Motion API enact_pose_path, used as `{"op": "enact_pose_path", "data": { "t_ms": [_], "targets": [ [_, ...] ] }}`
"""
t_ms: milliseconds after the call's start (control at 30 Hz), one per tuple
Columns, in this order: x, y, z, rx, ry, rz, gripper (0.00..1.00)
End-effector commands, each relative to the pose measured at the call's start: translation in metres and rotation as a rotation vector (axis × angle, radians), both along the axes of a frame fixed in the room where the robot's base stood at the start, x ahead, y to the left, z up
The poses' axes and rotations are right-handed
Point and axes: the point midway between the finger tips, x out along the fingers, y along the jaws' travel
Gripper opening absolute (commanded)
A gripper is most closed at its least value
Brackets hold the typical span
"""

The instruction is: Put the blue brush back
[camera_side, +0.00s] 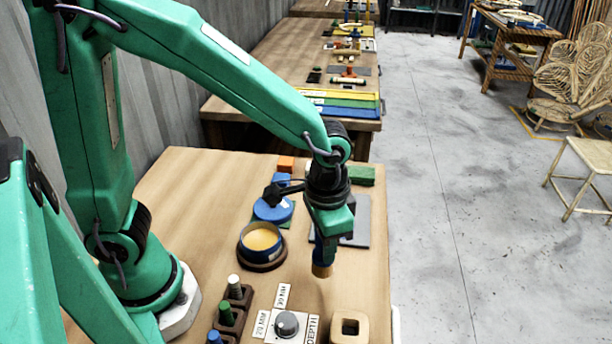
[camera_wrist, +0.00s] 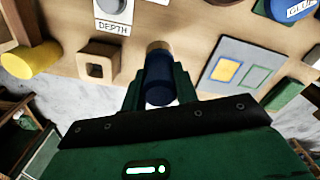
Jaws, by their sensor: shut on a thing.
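The blue brush (camera_side: 322,257) hangs upright below my gripper (camera_side: 327,236) in the side view, its tan end down and clear of the table. In the wrist view the blue brush (camera_wrist: 158,86) sits between the two green fingers of my gripper (camera_wrist: 159,78), which are shut on it. A wooden block with a square hole (camera_side: 349,328) stands on the table in front of the brush. This block also shows in the wrist view (camera_wrist: 98,62), left of the brush. The fingers partly hide the brush's upper part.
An open pot with yellow contents (camera_side: 262,240) and a blue lid (camera_side: 273,208) stand left of my gripper. A row of wooden holders with white, green and blue pegs (camera_side: 226,314) stands front left. A depth dial (camera_side: 287,325) is beside the block. A grey mat (camera_side: 361,220) lies behind.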

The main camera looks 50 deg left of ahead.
Motion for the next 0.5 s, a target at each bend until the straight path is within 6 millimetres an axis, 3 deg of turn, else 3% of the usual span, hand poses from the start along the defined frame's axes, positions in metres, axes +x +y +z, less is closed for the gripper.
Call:
{"op": "enact_pose_path", "data": {
  "t_ms": [200,500],
  "targets": [
    [0.024,0.018,-0.018,0.0,0.001,0.002,0.07],
    [0.031,0.023,-0.023,0.0,-0.001,-0.001,0.07]
  ]
}}
